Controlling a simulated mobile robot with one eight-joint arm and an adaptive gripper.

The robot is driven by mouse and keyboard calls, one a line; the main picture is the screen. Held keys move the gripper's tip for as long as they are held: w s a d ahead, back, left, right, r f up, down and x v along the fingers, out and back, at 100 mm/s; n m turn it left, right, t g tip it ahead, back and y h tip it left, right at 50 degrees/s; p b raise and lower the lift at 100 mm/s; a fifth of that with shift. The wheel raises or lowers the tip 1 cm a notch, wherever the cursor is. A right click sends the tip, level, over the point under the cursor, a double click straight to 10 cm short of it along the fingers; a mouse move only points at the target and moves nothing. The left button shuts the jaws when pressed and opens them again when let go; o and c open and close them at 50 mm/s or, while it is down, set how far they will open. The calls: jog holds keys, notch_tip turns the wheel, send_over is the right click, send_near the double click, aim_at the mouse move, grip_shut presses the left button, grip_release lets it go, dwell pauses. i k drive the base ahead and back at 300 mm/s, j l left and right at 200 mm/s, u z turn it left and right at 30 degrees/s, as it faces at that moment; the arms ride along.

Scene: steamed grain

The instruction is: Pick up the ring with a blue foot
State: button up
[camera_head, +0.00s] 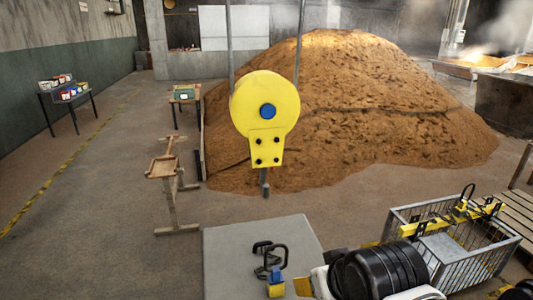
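A black ring (287,256) stands on the grey tabletop (235,245) at the bottom centre. A small blue and yellow foot (275,284) shows just below it. A second dark loop (261,246) lies close behind and to the left; I cannot tell whether they touch. My arm comes in from the bottom right, with black and white links.
A yellow pulley block (265,92) with a blue hub hangs over the tabletop's far side. A wire basket (470,262) with yellow-black parts stands right of my arm. A wooden stand (165,168) and a grain heap (400,120) lie behind.

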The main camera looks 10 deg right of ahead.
aim_at(275, 276)
jog(key=k, duration=0.85)
